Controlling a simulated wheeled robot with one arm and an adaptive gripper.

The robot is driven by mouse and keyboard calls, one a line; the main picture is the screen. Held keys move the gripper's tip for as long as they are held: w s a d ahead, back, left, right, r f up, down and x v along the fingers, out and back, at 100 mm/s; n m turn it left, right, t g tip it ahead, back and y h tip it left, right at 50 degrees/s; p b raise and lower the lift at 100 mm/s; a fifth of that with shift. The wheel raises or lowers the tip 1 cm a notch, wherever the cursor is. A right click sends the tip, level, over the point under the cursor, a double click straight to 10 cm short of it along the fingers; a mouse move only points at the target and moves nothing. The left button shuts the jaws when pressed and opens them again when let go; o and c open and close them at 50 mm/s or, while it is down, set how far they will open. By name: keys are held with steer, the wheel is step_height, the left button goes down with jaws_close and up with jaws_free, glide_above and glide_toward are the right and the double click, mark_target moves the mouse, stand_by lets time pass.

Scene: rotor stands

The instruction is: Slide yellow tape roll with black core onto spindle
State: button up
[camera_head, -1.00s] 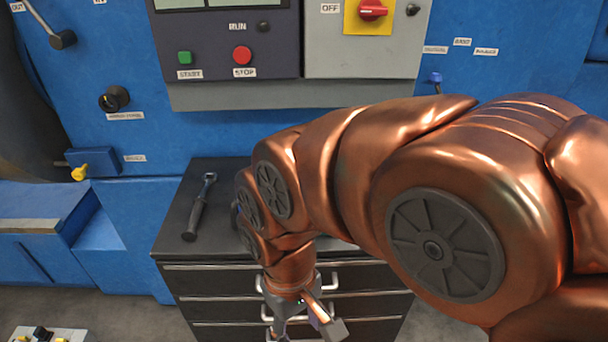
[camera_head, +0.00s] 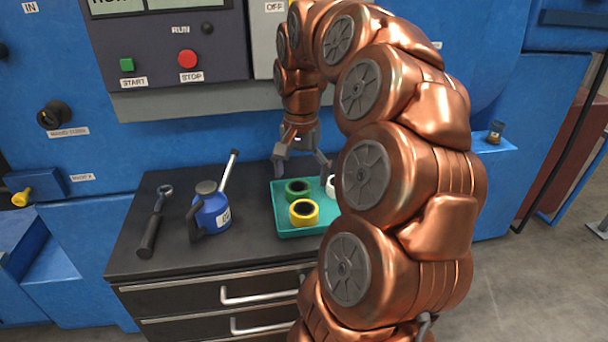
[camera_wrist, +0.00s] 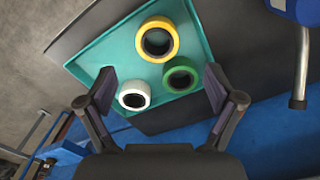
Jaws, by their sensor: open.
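The yellow tape roll with a black core (camera_head: 304,212) lies flat in a teal tray (camera_head: 290,232), at the tray's near side in the head view. It also shows in the wrist view (camera_wrist: 174,39), beyond the fingertips. A green roll (camera_head: 297,188) and a white roll (camera_head: 331,187) lie in the same tray, the white one partly hidden by my arm in the head view. My gripper (camera_head: 301,168) is open and empty above the tray. In the wrist view its fingers (camera_wrist: 160,90) flank the area of the white (camera_wrist: 134,95) and green (camera_wrist: 181,76) rolls. I see no spindle.
The tray stands on a black cabinet top (camera_head: 180,258). A blue oil can (camera_head: 210,210) with a long spout and a ratchet wrench (camera_head: 156,222) are left of the tray. A blue machine with a control panel (camera_head: 170,45) rises behind.

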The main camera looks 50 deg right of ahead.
mark_target(304, 207)
steer(key=shift+d+f+b, duration=0.2)
steer(key=shift+f+b, duration=1)
steer(key=shift+f, duration=1.35)
steer(key=shift+d+f+b, duration=0.2)
steer(key=shift+f+b, duration=1)
steer(key=shift+f, duration=1.3)
steer(key=shift+c, duration=0.2)
steer(key=c, duration=1)
steer(key=shift+r, duration=0.1)
